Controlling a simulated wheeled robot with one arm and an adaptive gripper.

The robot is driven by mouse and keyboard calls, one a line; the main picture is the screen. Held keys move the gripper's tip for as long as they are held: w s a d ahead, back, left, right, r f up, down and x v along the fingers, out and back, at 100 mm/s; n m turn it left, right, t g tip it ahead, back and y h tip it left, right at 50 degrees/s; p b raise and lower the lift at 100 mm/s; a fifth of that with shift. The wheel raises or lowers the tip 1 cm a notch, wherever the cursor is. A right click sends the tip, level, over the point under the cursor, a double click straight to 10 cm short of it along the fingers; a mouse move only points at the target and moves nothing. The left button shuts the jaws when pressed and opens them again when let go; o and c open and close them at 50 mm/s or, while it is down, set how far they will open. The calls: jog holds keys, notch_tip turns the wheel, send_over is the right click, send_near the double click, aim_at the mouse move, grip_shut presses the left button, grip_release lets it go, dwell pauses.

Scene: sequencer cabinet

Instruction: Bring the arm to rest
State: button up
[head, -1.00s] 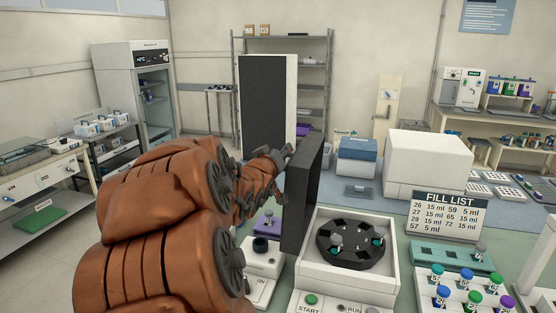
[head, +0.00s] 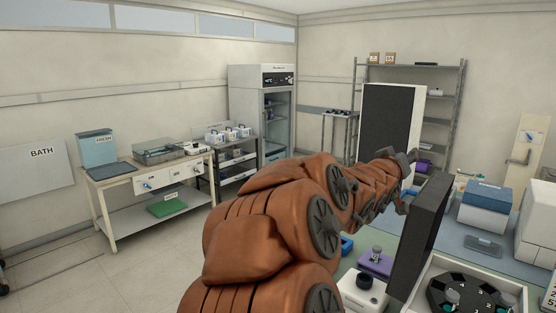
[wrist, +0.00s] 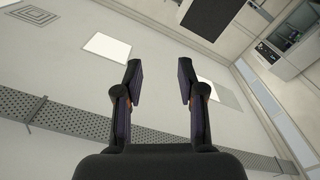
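My orange-brown arm reaches across the middle of the head view, bent, with my dark gripper (head: 408,167) at its far end. The gripper is beside the raised black lid (head: 420,235) of the white rotor machine (head: 515,290); whether they touch I cannot tell. In the wrist view my gripper (wrist: 160,80) is open, its two dark fingers apart with nothing between them. Behind the fingers I see pale surfaces with bright white panels and a perforated grey strip.
A tall black-fronted white cabinet (head: 391,125) stands behind the gripper. A purple block (head: 376,262) and a small white device (head: 363,290) stand on the bench near the arm. A worktable (head: 150,182) is at the left.

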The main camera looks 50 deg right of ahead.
jog(key=shift+w, duration=0.1)
jog(key=w+a+f+n+t+y, duration=0.3)
jog(key=w+a+f+y, duration=0.2)
jog(key=w+a+f, duration=0.5)
jog(key=w+a+f+n+t+y, duration=0.25)
jog(key=w+a+f+y, duration=0.45)
jog(key=a, duration=0.6)
jog(key=a+f+n+g+y, duration=0.1)
jog(key=a+f+n+y, duration=0.35)
jog(key=a, duration=1.25)
jog(key=s+a+f+n+g+y, duration=0.1)
jog(key=s+a+f+g, duration=0.2)
jog(key=s+a, duration=0.5)
jog(key=s+a+f+g, duration=0.4)
jog(key=s+a, duration=0.4)
jog(key=s, duration=0.4)
jog(key=shift+f+n+y, duration=0.3)
jog(key=shift+n+y, duration=0.05)
jog(key=shift+n, duration=0.05)
jog(key=shift+d, duration=0.15)
